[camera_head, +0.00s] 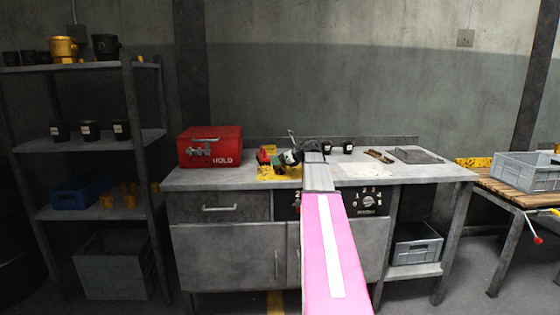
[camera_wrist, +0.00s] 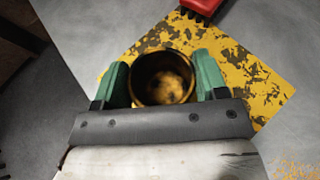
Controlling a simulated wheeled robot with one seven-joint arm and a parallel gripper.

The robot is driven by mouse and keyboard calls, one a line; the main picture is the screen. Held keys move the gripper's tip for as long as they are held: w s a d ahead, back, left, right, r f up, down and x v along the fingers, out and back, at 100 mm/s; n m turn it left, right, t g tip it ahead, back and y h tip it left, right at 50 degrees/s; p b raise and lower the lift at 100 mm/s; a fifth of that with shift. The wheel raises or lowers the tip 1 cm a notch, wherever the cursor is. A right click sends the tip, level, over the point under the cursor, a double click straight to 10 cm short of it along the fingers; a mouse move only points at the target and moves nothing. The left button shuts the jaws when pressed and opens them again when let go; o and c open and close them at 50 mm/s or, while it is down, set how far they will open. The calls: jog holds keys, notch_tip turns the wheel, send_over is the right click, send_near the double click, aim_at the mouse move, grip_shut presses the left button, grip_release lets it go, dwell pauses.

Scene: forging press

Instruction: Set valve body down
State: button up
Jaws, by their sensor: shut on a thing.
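My gripper (camera_wrist: 163,82) has green fingers on both sides of the valve body (camera_wrist: 162,78), a round, hollow piece with a dark rim and a brassy inside. It is shut on it. In the head view my gripper (camera_head: 288,158) is over the left part of the grey workbench, at a worn yellow patch (camera_head: 270,176). The wrist view shows the same patch (camera_wrist: 262,88) under and around the valve body. I cannot tell whether the valve body touches the surface. In the head view it is mostly hidden by my gripper and arm.
A red box (camera_head: 210,147) marked HOLD stands left on the workbench (camera_head: 215,182). A small red thing (camera_wrist: 204,5) lies at the patch's far edge. Small black cups (camera_head: 327,147) and a flat tray (camera_head: 416,156) are to the right. Shelves (camera_head: 95,145) stand left, a grey crate (camera_head: 527,173) right.

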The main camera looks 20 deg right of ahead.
jog(key=shift+f, duration=0.1)
jog(key=o, duration=1.2)
